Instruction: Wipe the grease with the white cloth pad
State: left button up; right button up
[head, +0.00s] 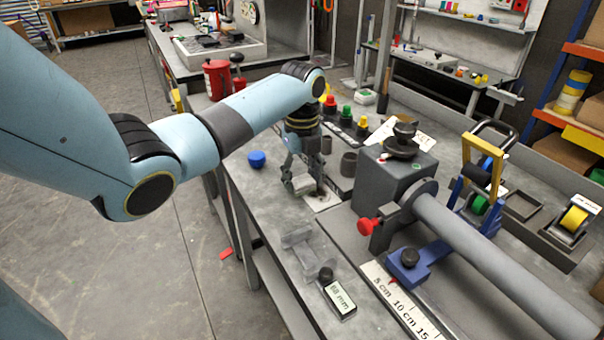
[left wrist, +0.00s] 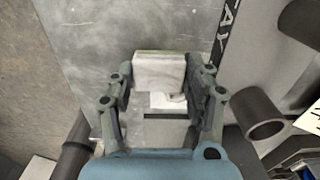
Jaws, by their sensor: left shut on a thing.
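My left gripper (head: 303,184) points down over the grey bench, and its fingers are shut on the white cloth pad (left wrist: 159,70). The pad is a small pale block held between the fingertips in the left wrist view, and it is partly hidden by them in the head view. A white patch (head: 325,200) lies on the bench beside and below the gripper. I cannot tell whether that mark is grease, or whether the pad touches the surface. My right gripper is not in view.
A grey block (head: 392,178) with a long shaft (head: 490,250) stands to the right. Red, green and yellow-topped bottles (head: 346,113) stand behind.

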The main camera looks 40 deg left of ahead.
aim_at(309, 197)
pick_arm(q)
jog(key=d+p, duration=0.2)
jog(key=shift+s+d+r+p, duration=0.15)
jog(key=shift+s+r+p, duration=0.05)
jog(key=shift+s+p, duration=0.1)
jog(key=shift+s+d+f, duration=0.15)
jog(key=shift+d, duration=0.25)
